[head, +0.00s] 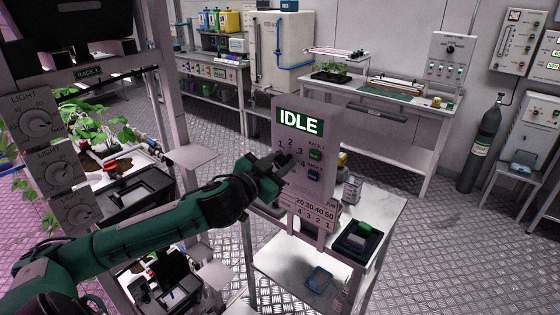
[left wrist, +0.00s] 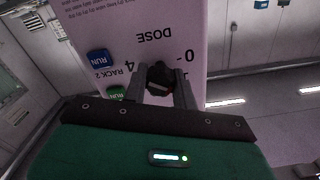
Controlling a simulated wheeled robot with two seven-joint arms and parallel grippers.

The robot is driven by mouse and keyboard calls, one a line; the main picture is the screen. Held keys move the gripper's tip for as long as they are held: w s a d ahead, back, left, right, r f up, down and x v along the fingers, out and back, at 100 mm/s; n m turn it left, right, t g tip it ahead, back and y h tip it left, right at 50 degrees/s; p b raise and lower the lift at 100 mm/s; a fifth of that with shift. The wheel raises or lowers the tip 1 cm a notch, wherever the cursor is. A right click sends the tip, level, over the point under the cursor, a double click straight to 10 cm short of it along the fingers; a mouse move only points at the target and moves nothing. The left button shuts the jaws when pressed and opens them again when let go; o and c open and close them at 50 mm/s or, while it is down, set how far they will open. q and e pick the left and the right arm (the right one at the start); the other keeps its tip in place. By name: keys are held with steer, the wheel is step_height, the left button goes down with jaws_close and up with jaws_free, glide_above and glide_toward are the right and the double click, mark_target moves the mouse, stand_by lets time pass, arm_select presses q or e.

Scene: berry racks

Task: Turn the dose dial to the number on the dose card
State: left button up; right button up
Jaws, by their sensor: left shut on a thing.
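The dose box (head: 322,150) stands on a small white table, its lit screen (head: 299,121) reading IDLE. Numbers 1 to 4 show on its face. My left gripper (head: 272,172) is at the left of this face and hides the dial in the head view. In the left wrist view the box face (left wrist: 150,20) appears upside down, with DOSE, 0 and 4 readable. There my left gripper (left wrist: 160,88) is shut on the black dose dial (left wrist: 158,73); its pointer setting cannot be told. My right gripper is out of view.
A green button (head: 315,154) and a blue button (head: 313,174) sit right of the dial. A dark tray (head: 358,241) with a green-topped item is on the table (head: 386,213). A plant rack with light dials (head: 36,121) stands at left.

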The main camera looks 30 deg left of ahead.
arm_select(q)
steer(key=m, duration=0.3)
steer(key=shift+m+p, duration=0.4)
steer(key=m+p, duration=0.1)
steer(key=m, duration=0.3)
steer(key=shift+m, duration=0.3)
steer(key=m+p, duration=0.1)
steer(key=m, duration=0.3)
steer(key=m+p, duration=0.1)
steer(key=m, duration=0.3)
steer(key=m+p, duration=0.1)
steer(key=m, duration=0.2)
steer(key=shift+m, duration=0.3)
steer(key=m+p, duration=0.1)
steer(key=m, duration=0.2)
steer(key=shift+f+m+p, duration=0.1)
steer(key=shift+m+p, duration=0.2)
steer(key=shift+p, duration=0.05)
steer(key=m+p, duration=0.1)
steer(key=m, duration=0.2)
steer(key=shift+m+p, duration=0.3)
steer(key=shift+f+m+p, duration=0.1)
steer(key=shift+m+p, duration=0.7)
steer(key=shift+m, duration=1.1)
steer(key=shift+f, duration=0.1)
